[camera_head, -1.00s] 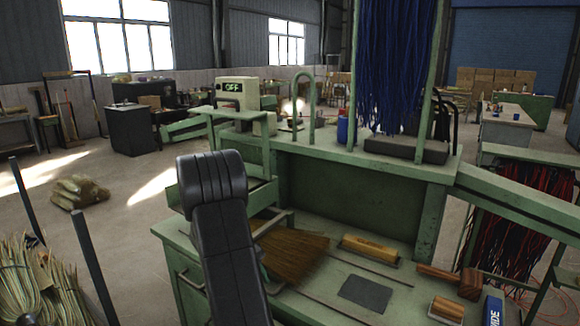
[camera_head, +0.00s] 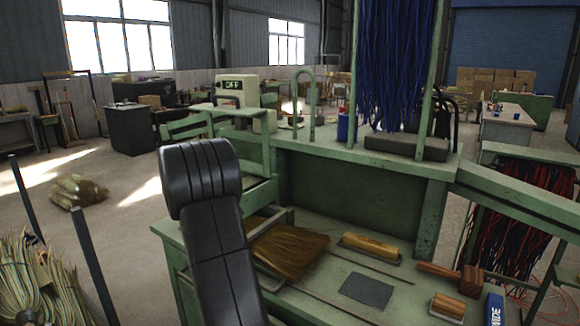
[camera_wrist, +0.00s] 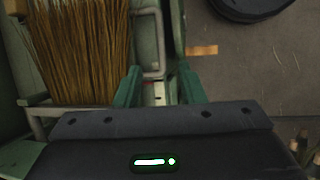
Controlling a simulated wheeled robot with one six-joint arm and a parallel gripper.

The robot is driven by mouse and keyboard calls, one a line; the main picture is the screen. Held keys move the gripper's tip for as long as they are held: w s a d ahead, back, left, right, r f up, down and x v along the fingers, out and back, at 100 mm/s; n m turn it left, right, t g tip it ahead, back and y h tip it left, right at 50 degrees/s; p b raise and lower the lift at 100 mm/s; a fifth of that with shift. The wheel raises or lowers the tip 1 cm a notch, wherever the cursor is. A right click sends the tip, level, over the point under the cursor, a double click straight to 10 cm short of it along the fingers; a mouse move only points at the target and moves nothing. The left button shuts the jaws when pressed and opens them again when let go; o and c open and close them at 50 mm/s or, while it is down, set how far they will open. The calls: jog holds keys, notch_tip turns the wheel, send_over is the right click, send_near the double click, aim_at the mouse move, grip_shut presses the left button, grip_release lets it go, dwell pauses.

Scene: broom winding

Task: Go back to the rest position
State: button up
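My gripper (camera_wrist: 159,88) shows in the wrist view as two green fingers standing apart, with nothing held between them. It is open. In the head view my dark arm rises in front of the green workbench (camera_head: 385,205) and my gripper is hidden. A bundle of brown broom bristles (camera_head: 290,250) lies on the bench top, just right of my arm. Bristles also show at the upper left of the wrist view (camera_wrist: 80,50), apart from my fingers.
On the bench are a yellow roller-like block (camera_head: 370,248), a dark plate (camera_head: 367,291) and a wooden mallet (camera_head: 455,277). Blue strands (camera_head: 393,65) hang above it. Straw bundles (camera_head: 40,285) and dark posts (camera_head: 92,265) stand at left. Open floor lies beyond.

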aim_at(264, 286)
jog(key=p+x, duration=0.1)
jog(key=x, duration=1.1)
jog(key=shift+s+d+f, duration=0.1)
jog(key=shift+d+f, duration=0.05)
jog(key=shift+f, duration=0.15)
jog(key=shift+s+d+f, duration=0.2)
jog(key=shift+d, duration=0.2)
jog(key=shift+s+d+f, duration=0.2)
jog(key=shift+d+f, duration=0.05)
jog(key=shift+d, duration=0.1)
jog(key=shift+s+d, duration=0.25)
jog(key=shift+d, duration=0.05)
jog(key=shift+r, duration=0.15)
